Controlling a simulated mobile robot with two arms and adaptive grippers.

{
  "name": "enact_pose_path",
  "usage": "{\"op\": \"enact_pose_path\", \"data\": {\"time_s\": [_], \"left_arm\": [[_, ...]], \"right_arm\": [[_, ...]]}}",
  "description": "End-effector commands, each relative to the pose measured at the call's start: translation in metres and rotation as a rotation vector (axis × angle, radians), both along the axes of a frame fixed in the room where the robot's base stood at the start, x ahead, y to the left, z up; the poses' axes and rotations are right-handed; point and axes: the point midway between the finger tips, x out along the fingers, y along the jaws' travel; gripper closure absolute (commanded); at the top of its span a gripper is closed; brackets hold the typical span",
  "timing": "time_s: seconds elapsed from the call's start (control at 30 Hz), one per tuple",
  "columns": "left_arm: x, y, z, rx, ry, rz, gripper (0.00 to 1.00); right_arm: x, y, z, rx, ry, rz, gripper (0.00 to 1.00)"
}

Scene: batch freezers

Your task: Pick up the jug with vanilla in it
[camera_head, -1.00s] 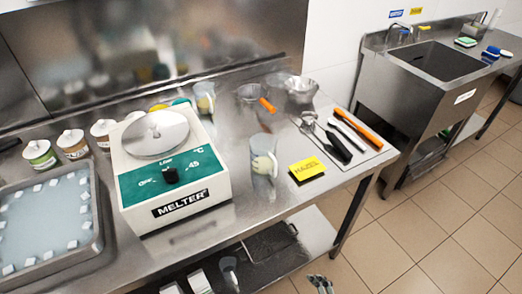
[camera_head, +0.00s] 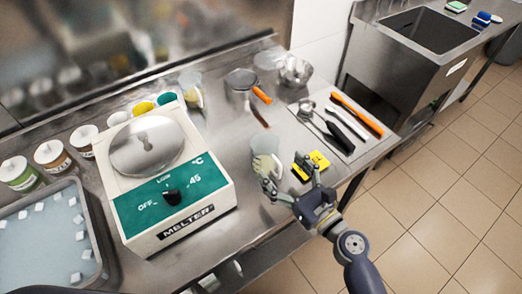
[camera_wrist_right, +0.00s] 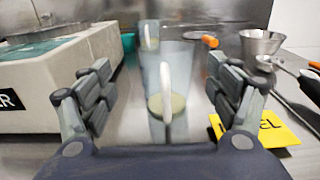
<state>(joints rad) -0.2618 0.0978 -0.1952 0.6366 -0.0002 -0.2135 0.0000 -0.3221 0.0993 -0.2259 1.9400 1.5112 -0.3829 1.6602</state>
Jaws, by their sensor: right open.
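A clear jug (camera_head: 265,148) with a pale cream content low inside stands on the steel counter, right of the melter. In the right wrist view this jug (camera_wrist_right: 182,75) stands upright, its handle facing me. A second clear jug (camera_head: 193,92) with yellowish content stands at the back, behind the melter's right side; it also shows in the wrist view (camera_wrist_right: 150,34). I cannot read which content is vanilla. My right gripper (camera_head: 287,178) is open just in front of the nearer jug, which appears between its fingers in the wrist view. My left gripper is not in view.
The melter (camera_head: 170,185) is close on the left. A yellow label card (camera_head: 311,166) lies right of the jug, by my right fingers. A strainer (camera_head: 241,80), a metal bowl (camera_head: 295,71) and a tray of utensils (camera_head: 345,120) lie behind and to the right.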

Motion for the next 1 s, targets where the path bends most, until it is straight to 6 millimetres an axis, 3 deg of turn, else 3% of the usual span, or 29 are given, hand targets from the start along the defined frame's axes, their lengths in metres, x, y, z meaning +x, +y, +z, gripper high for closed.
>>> {"op": "enact_pose_path", "data": {"time_s": [0.2, 0.33, 0.47, 0.73, 1.0], "left_arm": [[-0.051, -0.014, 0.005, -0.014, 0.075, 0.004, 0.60], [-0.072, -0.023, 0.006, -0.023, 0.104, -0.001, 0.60], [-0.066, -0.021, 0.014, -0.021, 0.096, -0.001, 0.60], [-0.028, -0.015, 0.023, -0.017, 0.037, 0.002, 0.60], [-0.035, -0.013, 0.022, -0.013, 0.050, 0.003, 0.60]], "right_arm": [[0.025, 0.018, 0.002, 0.000, -0.001, 0.000, 0.18], [0.031, 0.022, 0.002, -0.002, -0.001, 0.000, 0.18], [0.044, 0.028, 0.007, -0.001, -0.002, 0.000, 0.18], [0.071, 0.045, 0.006, -0.001, 0.000, 0.000, 0.18], [0.074, 0.047, 0.005, -0.003, 0.000, 0.000, 0.18]]}}
